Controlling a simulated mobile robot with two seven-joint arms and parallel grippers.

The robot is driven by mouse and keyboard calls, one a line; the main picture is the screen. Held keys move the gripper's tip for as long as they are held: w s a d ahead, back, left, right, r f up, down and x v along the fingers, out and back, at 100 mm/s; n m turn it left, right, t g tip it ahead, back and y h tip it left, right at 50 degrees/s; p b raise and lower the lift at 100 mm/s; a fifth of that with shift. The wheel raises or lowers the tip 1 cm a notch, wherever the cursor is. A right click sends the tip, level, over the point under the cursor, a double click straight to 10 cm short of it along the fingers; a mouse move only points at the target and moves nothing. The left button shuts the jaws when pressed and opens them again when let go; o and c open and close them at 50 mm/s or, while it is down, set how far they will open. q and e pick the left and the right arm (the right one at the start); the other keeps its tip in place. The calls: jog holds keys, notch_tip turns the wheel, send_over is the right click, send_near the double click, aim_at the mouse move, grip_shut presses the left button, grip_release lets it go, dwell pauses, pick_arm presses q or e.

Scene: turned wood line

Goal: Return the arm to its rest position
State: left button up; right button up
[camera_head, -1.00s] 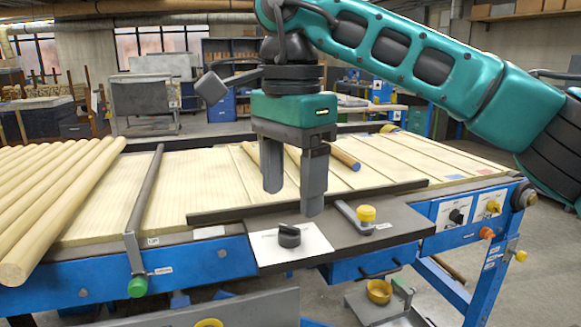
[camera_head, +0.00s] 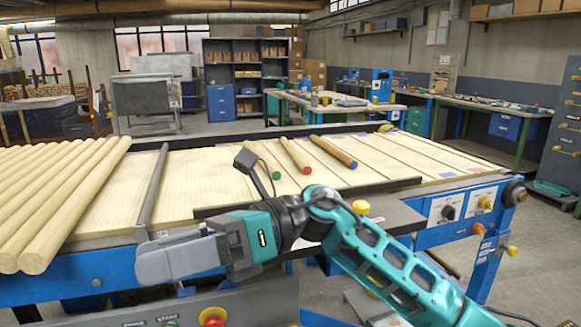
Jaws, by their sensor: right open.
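My right gripper (camera_head: 150,262) hangs low in front of the work table (camera_head: 110,215), with its grey fingers pointing left. It is open, and I see nothing held in it. My teal right arm (camera_head: 385,265) comes in from the lower right and passes in front of the table's front edge. The arm and gripper hide part of the dark front panel and the blue rail. My left gripper is not in view.
Three short rods with green, red and blue ends lie on the table, including the blue-ended rod (camera_head: 330,150). Long wooden rods (camera_head: 75,200) lie at left. A yellow knob (camera_head: 361,207) stands behind my arm. A red button (camera_head: 213,322) shows at the bottom.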

jog(key=w+d+f+m+t+y, duration=0.1)
jog(key=w+d+m+t+y, duration=0.2)
jog(key=m+t+y, duration=0.45)
jog(key=w+d+f+m+t+y, duration=0.15)
jog(key=w+m+t, duration=0.3)
jog(key=m, duration=0.65)
jog(key=w+d+f+m+t+h+p, duration=0.1)
jog(key=w+d+f+m+t+h, duration=0.1)
jog(key=d+f+m+t+h, duration=0.7)
jog(key=w+d+f+m+t+h, duration=0.1)
jog(key=d+f+m+t+h, duration=0.45)
jog(key=m, duration=0.75)
jog(key=s+d+f+m+g+h, duration=0.2)
jog(key=s+d+f+m, duration=0.2)
jog(key=f, duration=0.3)
jog(key=s+d+f+m+g+h, duration=0.2)
jog(key=s+d+f+m+h, duration=0.1)
jog(key=s+f, duration=0.3)
jog(key=s+d+f+m+g+h, duration=0.2)
jog(key=s+d+f+m+h, duration=0.1)
jog(key=f, duration=0.7)
jog(key=s+d+m+p, duration=0.1)
jog(key=s+m, duration=0.1)
jog(key=s, duration=0.1)
jog(key=shift+d, duration=0.3)
